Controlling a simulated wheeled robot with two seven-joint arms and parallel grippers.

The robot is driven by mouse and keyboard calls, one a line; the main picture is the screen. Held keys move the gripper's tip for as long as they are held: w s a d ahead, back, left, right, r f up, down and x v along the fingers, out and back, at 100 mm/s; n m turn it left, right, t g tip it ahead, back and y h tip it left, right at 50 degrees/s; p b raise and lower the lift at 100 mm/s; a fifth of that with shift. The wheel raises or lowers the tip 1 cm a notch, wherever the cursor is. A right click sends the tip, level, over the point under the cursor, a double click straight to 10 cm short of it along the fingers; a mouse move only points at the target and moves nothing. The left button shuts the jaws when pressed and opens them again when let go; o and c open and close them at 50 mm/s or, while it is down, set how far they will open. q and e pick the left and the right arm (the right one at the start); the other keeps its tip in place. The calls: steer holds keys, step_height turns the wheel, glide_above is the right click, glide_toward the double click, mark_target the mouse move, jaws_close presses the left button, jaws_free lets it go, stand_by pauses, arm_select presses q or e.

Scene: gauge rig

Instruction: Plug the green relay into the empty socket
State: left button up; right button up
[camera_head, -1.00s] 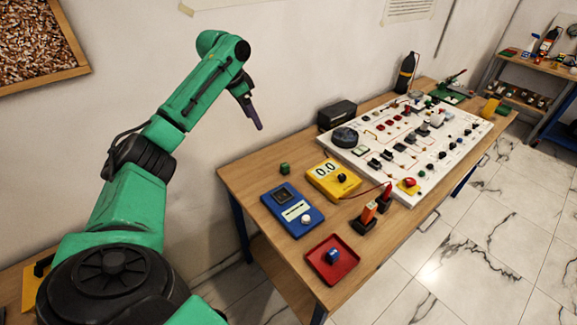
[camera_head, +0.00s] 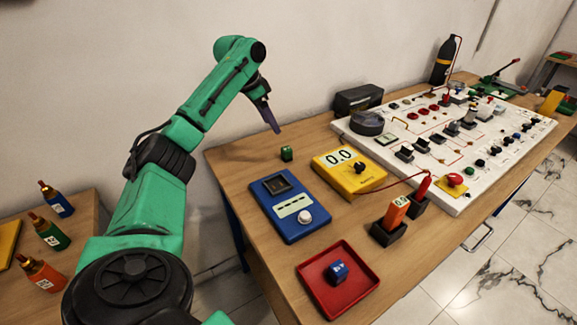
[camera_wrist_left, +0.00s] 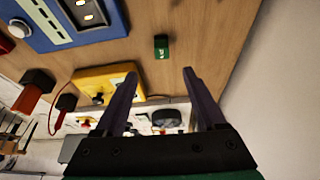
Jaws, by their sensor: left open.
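The green relay is a small green cube (camera_head: 287,153) on the wooden table, behind the blue tester and left of the yellow meter. In the left wrist view it (camera_wrist_left: 161,47) lies on the wood beyond the fingertips, in line with the gap between them. My left gripper (camera_head: 272,127) is above the table's back edge, near the relay but apart from it. In the wrist view its two dark fingers (camera_wrist_left: 160,76) are spread and empty. The white board (camera_head: 440,184) carries several plugged parts; I cannot tell which socket is empty. My right gripper is not in view.
Near the relay are the blue tester (camera_head: 278,226), the yellow meter (camera_head: 335,180) reading 0.0 and a black box (camera_head: 358,100). A red tray (camera_head: 362,302) holds a blue cube (camera_head: 337,271). Several small bottles (camera_head: 51,233) stand on a left table.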

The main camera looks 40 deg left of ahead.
mark_target(285, 149)
arm_select(q)
steer(key=p+x, duration=0.1)
steer(key=x, duration=0.6)
steer(key=p+x, duration=0.1)
steer(key=x, duration=0.5)
steer(key=shift+w+a+f+p, duration=0.2)
steer(key=shift+f+p, duration=0.15)
jaws_close()
